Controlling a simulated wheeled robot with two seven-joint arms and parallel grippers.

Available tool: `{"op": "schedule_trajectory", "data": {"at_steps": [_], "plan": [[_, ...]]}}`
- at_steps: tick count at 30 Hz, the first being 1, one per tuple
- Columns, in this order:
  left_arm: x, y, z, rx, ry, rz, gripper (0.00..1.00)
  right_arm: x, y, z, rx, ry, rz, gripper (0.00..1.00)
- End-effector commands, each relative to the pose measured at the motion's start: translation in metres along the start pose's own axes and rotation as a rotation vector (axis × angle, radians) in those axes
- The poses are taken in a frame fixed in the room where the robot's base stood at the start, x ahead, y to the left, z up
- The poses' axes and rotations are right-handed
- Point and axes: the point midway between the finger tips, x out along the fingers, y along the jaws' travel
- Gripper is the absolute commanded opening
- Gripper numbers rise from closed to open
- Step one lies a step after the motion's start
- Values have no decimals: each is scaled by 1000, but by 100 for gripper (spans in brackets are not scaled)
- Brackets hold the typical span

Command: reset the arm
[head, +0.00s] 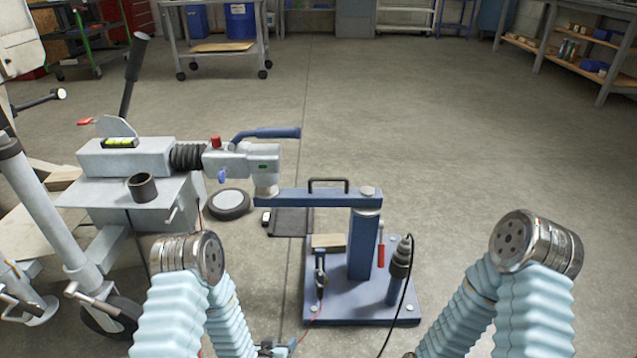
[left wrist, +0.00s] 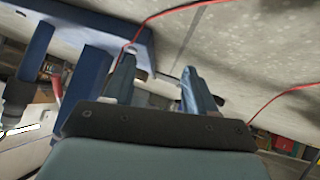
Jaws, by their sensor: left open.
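My left gripper (head: 277,348) is low at the bottom edge of the head view, beyond the end of my left arm's pale blue sleeve. In the left wrist view its two fingers (left wrist: 158,75) stand apart with nothing between them. The blue base plate with its post stands just ahead of it; its plate (head: 345,308) is in the head view.
A grey trailer coupling (head: 240,165) rests over the blue arm (head: 315,198) of the stand. A thin red cable (left wrist: 190,8) passes near my left fingers. A black cable (head: 404,310) hangs from a tool on the plate. Open floor (head: 450,130) lies beyond to the right.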

Motion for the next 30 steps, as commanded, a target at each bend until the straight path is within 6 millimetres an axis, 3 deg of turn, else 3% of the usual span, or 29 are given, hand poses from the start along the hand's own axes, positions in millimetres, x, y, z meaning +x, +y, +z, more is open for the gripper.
{"op": "schedule_trajectory", "data": {"at_steps": [4,10,12,21,25,30], "plan": [[-50,-9,40,-164,-341,-13,56,0,0,0,0,0,0,43],[-134,3,80,-329,-726,19,56,0,0,0,0,0,0,43],[-157,13,58,-325,-740,24,56,-31,-12,0,-1,-2,0,43],[-213,34,-2,-316,-744,29,56,-110,-45,2,-10,-8,-2,43],[-228,40,-18,-313,-746,31,56,-132,-54,3,-13,-11,-3,43],[-232,42,-22,-312,-746,32,56,-137,-57,4,-14,-12,-3,43]]}}
